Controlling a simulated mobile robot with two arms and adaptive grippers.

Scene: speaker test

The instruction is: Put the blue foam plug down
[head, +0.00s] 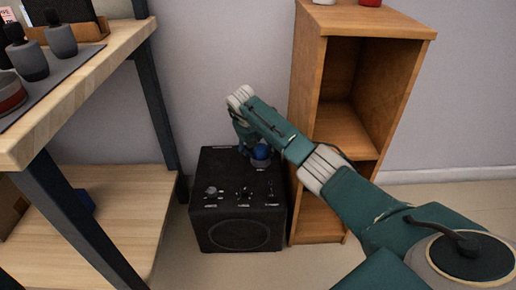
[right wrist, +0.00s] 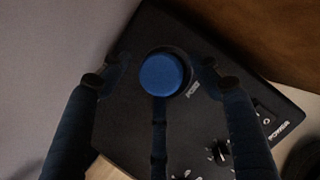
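The blue foam plug (head: 261,152) shows as a small round blue thing at the top of the black speaker (head: 237,232). In the right wrist view, the plug (right wrist: 161,75) has a dark ring around it and seems to sit at a round port on the speaker's top (right wrist: 125,130). My right gripper (head: 256,149) is over the speaker, pointing down. In the right wrist view its fingers stand apart on both sides of the plug, with a gap visible, and a third dark finger shows below it. My left gripper is not in view.
A wooden shelf unit (head: 308,100) stands close to the right of the speaker. A workbench (head: 110,58) with dark bottles (head: 60,38) stands on the left. Knobs (head: 243,193) stick up from the speaker. A wall is behind.

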